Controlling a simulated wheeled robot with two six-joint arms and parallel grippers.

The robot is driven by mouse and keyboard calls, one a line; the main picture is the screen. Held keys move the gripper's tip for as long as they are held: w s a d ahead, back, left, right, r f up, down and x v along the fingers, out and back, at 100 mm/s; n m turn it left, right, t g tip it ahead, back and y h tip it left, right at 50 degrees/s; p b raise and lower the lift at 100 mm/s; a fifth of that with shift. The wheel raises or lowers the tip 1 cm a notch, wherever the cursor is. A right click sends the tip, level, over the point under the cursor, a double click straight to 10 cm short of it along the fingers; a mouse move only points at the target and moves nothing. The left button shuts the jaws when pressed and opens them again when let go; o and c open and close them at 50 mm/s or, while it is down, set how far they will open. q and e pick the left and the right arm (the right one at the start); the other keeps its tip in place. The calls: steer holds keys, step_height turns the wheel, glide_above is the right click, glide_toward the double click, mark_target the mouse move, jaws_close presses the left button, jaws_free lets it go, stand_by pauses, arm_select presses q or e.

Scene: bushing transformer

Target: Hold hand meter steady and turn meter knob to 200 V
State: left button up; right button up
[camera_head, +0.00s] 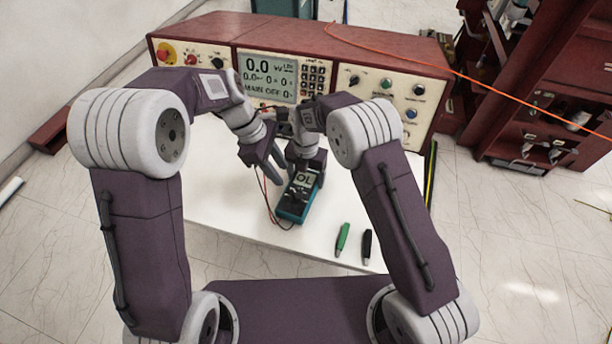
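The hand meter (293,211), a teal-and-dark box with a lit display reading "OL", lies on the white table top. Its knob is too small and dark to make out its setting. My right gripper (307,172) is at the far end of the meter, with its fingers beside the display. I cannot tell whether they are closed on the casing. My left gripper (274,172) is just left of the meter, pointing down, with its fingers apart and nothing visible between them. It appears clear of the meter.
A red test console (390,62) with a display and several knobs stands behind the table (225,205). A green probe (342,240) and a black probe (367,246) lie right of the meter. Thin red and black leads (268,208) run left of it. An orange cable (480,82) crosses at upper right.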

steer(key=c, duration=0.5)
arm_select(q)
steer(key=o, duration=0.4)
steer(key=shift+c, duration=0.2)
arm_select(e)
steer(key=shift+c, duration=0.6)
arm_select(q)
steer(key=shift+o, duration=0.6)
steer(key=s+a+f+n+g+h, duration=0.1)
steer(key=s+a+f+n+h, duration=0.1)
steer(key=s+a+f+h, duration=0.1)
steer(key=shift+s+f+h, duration=0.7)
steer(key=shift+s+f, duration=0.1)
steer(key=shift+s, duration=0.35)
arm_select(e)
steer(key=shift+d, duration=0.1)
arm_select(q)
steer(key=n+t+h, duration=0.4)
steer(key=n+t, duration=0.1)
steer(key=t, duration=0.2)
glide_toward(295, 193)
steer(key=x, duration=0.8)
steer(key=shift+w+d+f, duration=0.1)
steer(key=shift+d+f, duration=0.05)
steer(key=shift+d, duration=0.15)
steer(key=shift+c, duration=0.4)
